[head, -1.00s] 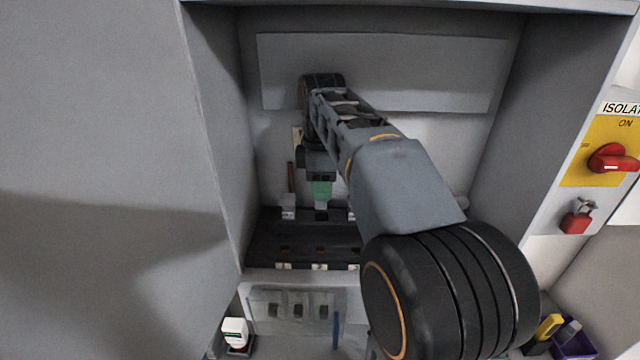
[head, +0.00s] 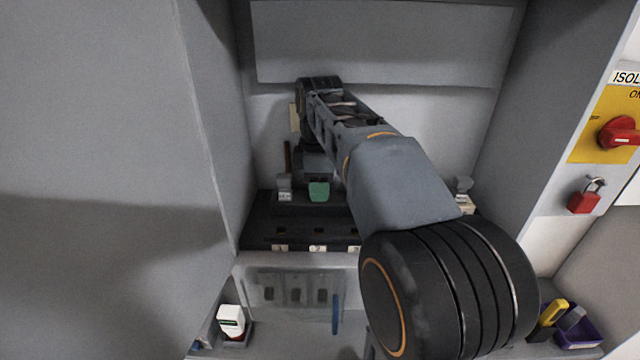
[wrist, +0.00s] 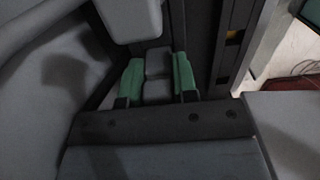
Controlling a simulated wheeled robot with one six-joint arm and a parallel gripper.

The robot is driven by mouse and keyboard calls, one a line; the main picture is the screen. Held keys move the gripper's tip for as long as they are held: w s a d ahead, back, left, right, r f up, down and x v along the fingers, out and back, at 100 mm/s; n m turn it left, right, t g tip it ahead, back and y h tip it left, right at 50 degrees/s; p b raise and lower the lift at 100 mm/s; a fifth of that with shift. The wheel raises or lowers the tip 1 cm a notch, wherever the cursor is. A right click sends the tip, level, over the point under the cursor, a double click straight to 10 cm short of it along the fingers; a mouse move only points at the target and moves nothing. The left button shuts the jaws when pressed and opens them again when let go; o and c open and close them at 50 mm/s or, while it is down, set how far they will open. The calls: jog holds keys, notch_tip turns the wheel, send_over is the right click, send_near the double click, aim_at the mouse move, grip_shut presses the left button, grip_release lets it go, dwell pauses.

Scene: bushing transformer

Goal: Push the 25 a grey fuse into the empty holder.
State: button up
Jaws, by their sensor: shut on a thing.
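My gripper (wrist: 158,82) is shut on a grey fuse (wrist: 157,62), which sits between its two green finger pads in the wrist view. In the head view one green pad (head: 319,191) shows at the rear row of the black fuse block (head: 262,222); the held fuse is hidden there. The block has several dark slots and white number tags along its front. I cannot tell from these views whether the fuse is seated in the holder or only against it.
A light grey fuse (head: 285,187) stands left of my gripper. Cabinet walls enclose the block on both sides. A red isolator knob (head: 619,132) and red padlock (head: 584,196) are at the right. A purple bin (head: 580,330) and a white bottle (head: 231,320) stand lower down.

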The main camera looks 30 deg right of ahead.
dwell(0.5)
jog(key=o, duration=1)
jog(key=shift+o, duration=0.2)
